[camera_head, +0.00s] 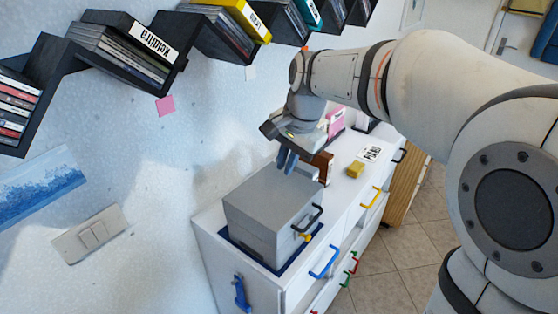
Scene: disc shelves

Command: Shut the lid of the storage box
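The grey storage box (262,236) stands on the near end of the white drawer cabinet, on a dark blue mat (300,262). Its lid (270,196) lies flat across the top and looks down on the box; I cannot tell whether a small gap is left. A black handle (309,218) is on the box's right side, with a yellow piece (305,237) below it. My gripper (287,162) points down just above or behind the lid's far edge. Its two dark blue fingers are close together, with nothing seen between them. Whether it touches the lid is unclear.
Black wall shelves (125,47) with disc cases run along the upper left. Behind the box on the cabinet (212,245) are a brown item (323,165), a yellow block (355,170) and a white card (371,154). Coloured drawer handles, such as a blue one (325,263), stick out at the right.

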